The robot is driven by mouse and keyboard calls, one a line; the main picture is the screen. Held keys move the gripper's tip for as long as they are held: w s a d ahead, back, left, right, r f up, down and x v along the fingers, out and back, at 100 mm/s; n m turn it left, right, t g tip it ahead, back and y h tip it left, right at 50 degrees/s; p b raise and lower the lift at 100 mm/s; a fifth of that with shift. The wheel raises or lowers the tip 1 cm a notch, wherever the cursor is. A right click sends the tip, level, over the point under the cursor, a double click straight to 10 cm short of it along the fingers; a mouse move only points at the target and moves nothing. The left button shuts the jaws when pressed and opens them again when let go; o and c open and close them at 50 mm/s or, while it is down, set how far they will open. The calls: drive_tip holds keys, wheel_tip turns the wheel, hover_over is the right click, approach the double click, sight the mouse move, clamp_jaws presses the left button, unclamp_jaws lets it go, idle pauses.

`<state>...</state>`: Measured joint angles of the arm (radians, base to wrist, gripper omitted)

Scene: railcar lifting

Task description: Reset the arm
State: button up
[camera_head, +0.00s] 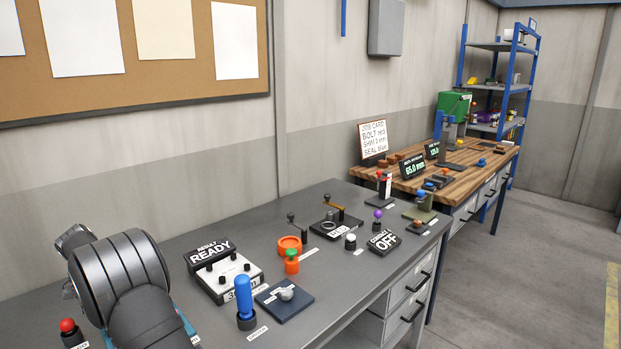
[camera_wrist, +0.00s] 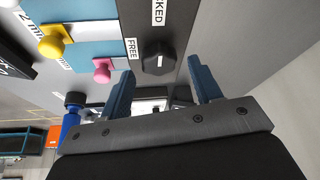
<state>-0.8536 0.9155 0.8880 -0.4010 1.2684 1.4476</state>
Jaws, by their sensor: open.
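My gripper (camera_wrist: 160,92) shows in the wrist view with its two blue-grey fingers apart and nothing between them. Behind and beyond the fingers is a black knob (camera_wrist: 158,57) with a white mark, next to labels reading "FREE" and "...KED". The gap between the knob and the fingers cannot be judged exactly. In the head view my dark rounded arm links stand at the lower left, over the near end of the grey bench (camera_head: 330,220). My gripper is not visible in the head view.
In the wrist view a yellow knob (camera_wrist: 55,42) and a pink knob (camera_wrist: 103,71) sit near the black one. In the head view the bench holds a READY box (camera_head: 225,272), a blue handle (camera_head: 244,297), an orange ring (camera_head: 289,244) and an OFF sign (camera_head: 384,241). A wooden bench (camera_head: 462,160) stands beyond.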

drive_tip(key=v, duration=1.6)
drive_tip(key=x, duration=1.7)
drive_tip(key=shift+d+f, duration=0.1)
drive_tip(key=shift+f, duration=0.1)
drive_tip(key=n, duration=0.2)
drive_tip(key=n+y, duration=0.1)
drive_tip(key=n, duration=0.1)
drive_tip(key=shift+t+y, duration=0.3)
drive_tip(key=n+y, duration=0.1)
drive_tip(key=n, duration=0.3)
drive_tip(key=shift+d+n+y, duration=0.1)
drive_tip(key=shift+n+y, duration=0.3)
drive_tip(key=n, duration=0.2)
drive_tip(key=n+g+y, duration=0.1)
drive_tip(key=n, duration=0.1)
drive_tip(key=shift+w+y, duration=0.1)
drive_tip(key=shift+y, duration=0.2)
drive_tip(key=shift+d+n+g+y, duration=0.1)
drive_tip(key=shift+n+g+y, duration=0.2)
drive_tip(key=shift+n, duration=0.8)
drive_tip(key=shift+n+g+y, duration=0.3)
drive_tip(key=shift+n, duration=0.8)
